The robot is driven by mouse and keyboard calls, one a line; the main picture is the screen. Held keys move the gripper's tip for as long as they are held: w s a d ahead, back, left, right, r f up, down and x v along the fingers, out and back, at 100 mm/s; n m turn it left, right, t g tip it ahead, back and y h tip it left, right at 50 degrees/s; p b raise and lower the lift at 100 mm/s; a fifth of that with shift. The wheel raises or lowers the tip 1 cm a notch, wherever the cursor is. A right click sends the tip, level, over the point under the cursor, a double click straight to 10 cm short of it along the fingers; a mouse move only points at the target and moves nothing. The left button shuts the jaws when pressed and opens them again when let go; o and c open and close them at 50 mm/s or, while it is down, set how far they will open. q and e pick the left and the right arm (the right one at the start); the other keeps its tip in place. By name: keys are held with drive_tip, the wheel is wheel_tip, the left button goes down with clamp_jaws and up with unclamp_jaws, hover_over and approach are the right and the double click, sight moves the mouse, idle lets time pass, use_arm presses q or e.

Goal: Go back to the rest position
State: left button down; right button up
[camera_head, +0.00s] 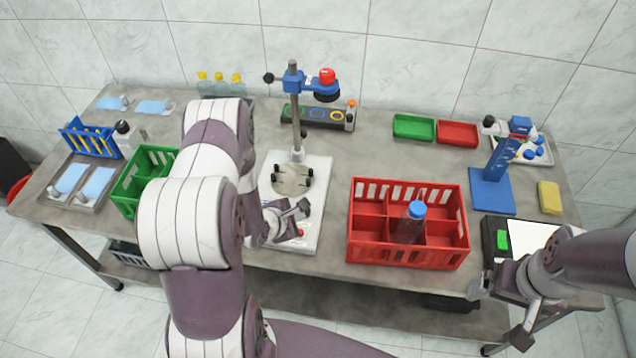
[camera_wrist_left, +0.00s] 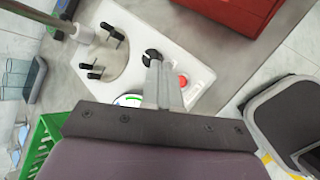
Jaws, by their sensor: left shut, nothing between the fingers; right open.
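My left gripper (camera_head: 302,209) is shut and empty. It hovers over the front part of the white base plate (camera_head: 268,200) of the stand in the head view. In the left wrist view its closed fingers (camera_wrist_left: 162,65) point over the same white base, near a red button (camera_wrist_left: 183,81). My right gripper (camera_head: 500,312) is open and empty at the table's front right edge. My left arm hides part of the green crate and the table's left middle.
A red crate (camera_head: 362,259) with a blue-capped bottle (camera_head: 415,212) stands right of the base. A green crate (camera_head: 130,180) stands left. A blue stand (camera_head: 492,192), yellow sponge (camera_head: 549,198), and green (camera_head: 413,127) and red (camera_head: 457,133) trays lie farther right and back.

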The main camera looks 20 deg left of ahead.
use_arm(q)
drive_tip(key=s+f+m+g+y, duration=0.1)
drive_tip(key=s+f+m+g, duration=0.2)
drive_tip(key=s+m, duration=0.35)
drive_tip(key=s+a+r+m+g+y, duration=0.1)
drive_tip(key=s+r+m+g, duration=0.35)
drive_tip(key=m, duration=0.45)
drive_tip(key=s+d+r+m+b, duration=0.1)
drive_tip(key=d+r+m, duration=0.3)
drive_tip(key=r, duration=0.4)
drive_tip(key=d+r+m+b, duration=0.1)
drive_tip(key=d+r+m, duration=0.4)
drive_tip(key=r, duration=0.3)
drive_tip(key=shift+s+d+r, duration=0.15)
drive_tip(key=shift+s, duration=0.25)
drive_tip(key=shift+w+m, duration=0.1)
drive_tip(key=shift+m, duration=0.15)
